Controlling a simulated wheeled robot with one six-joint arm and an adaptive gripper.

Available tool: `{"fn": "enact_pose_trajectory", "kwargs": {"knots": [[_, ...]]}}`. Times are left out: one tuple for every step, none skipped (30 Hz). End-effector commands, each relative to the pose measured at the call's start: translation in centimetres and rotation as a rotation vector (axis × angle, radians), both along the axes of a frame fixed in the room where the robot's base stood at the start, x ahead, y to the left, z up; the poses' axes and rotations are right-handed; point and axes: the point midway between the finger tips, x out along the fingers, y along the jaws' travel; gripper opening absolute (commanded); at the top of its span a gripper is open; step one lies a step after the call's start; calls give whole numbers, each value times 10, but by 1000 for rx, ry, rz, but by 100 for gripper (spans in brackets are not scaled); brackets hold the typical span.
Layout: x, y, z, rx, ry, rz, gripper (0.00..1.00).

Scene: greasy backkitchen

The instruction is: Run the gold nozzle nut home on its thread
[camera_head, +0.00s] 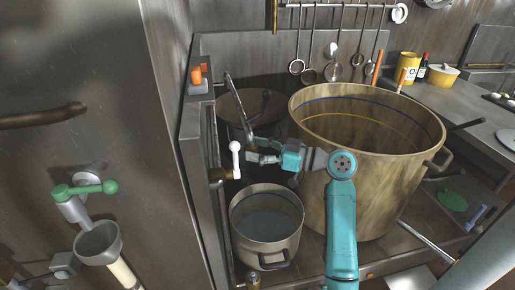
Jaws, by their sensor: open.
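My gripper (252,152) reaches left from the teal arm, in front of the big pot's left side and above the smaller pot. Its jaws are apart, and I see nothing held between them. A white-handled tap (235,158) stands just left of the fingertips, with a small gap in the picture.
A large stained stockpot (413,190) stands close behind my arm. A smaller pot (240,235) with greyish liquid is below my gripper. A curved metal pipe (234,92) rises behind the tap. A green-handled valve (92,188) over a funnel cup (98,241) is at left.

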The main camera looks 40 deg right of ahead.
Motion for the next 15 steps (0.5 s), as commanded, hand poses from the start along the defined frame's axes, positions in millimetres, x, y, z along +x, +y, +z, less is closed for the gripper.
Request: {"fn": "enact_pose_trajectory", "kwargs": {"knots": [[2, -3, 1, 1, 0, 53, 62], [2, -3, 1, 1, 0, 87, 62], [3, -3, 1, 2, 1, 129, 62], [3, -4, 1, 1, 0, 160, 62], [3, -5, 1, 1, 0, 190, 62], [4, -5, 1, 2, 1, 227, 62], [4, -5, 1, 1, 0, 249, 62], [4, -4, 1, 2, -1, 260, 62], [3, -4, 0, 1, 0, 264, 62], [3, -3, 0, 1, 0, 263, 62], [3, -3, 0, 1, 0, 262, 62], [3, -3, 0, 1, 0, 261, 62], [3, -3, 0, 1, 0, 261, 62], [3, -3, 0, 1, 0, 260, 62], [3, -3, -1, 2, 1, 260, 62]]}}
